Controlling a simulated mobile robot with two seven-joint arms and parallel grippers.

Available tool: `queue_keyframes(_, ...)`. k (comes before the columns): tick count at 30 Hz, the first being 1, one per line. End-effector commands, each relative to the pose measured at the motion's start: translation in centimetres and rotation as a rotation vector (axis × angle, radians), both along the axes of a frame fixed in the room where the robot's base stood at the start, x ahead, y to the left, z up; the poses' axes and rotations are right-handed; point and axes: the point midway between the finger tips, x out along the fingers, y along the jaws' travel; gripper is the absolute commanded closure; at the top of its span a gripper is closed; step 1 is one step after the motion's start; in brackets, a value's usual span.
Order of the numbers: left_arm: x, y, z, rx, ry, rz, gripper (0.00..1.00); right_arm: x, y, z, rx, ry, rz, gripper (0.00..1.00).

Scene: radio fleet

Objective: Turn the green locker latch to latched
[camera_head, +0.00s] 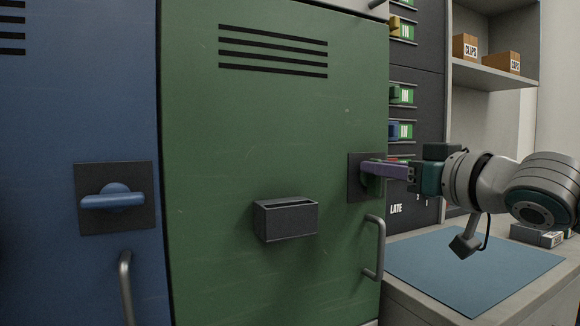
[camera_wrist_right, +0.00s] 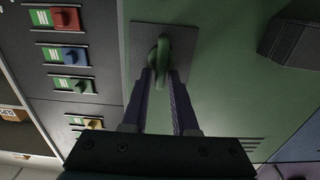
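The green locker (camera_head: 275,130) fills the middle of the head view, door closed. Its latch (camera_head: 371,187) is a green handle on a dark square plate (camera_head: 355,162) at the door's right edge, partly hidden by my right gripper (camera_head: 374,170). In the right wrist view the latch handle (camera_wrist_right: 162,58) lies between the purple fingertips of my right gripper (camera_wrist_right: 161,76), with little or no gap at its sides; the fingers look shut on it. The handle's exact angle is hard to read in the head view. My left gripper is not in view.
A blue locker (camera_head: 75,120) with a horizontal blue latch handle (camera_head: 113,199) stands on the left. A dark box holder (camera_head: 286,220) and a grey pull handle (camera_head: 377,250) project from the green door. A blue mat (camera_head: 470,265) lies on the counter at right, below my right arm.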

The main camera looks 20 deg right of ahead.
Motion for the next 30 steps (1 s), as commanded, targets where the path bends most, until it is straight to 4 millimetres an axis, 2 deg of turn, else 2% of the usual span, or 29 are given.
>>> queue_keyframes(1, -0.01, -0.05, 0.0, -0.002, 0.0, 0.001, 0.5, -0.01, 0.0, 0.0, 0.0, 0.0, 0.0, 0.8)
queue_keyframes(6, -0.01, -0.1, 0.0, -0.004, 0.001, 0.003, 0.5, -0.01, 0.0, 0.0, 0.0, 0.0, 0.0, 0.99)
queue_keyframes(7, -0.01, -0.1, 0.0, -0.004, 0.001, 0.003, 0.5, -0.01, 0.0, 0.0, 0.0, 0.0, 0.0, 1.0)
queue_keyframes(23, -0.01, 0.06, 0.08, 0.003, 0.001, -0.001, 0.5, -0.02, 0.02, 0.04, -0.01, -0.001, 0.0, 1.0)
queue_keyframes(30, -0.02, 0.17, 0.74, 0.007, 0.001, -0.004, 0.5, -0.03, 0.16, 0.15, -0.094, -0.006, 0.0, 1.0)
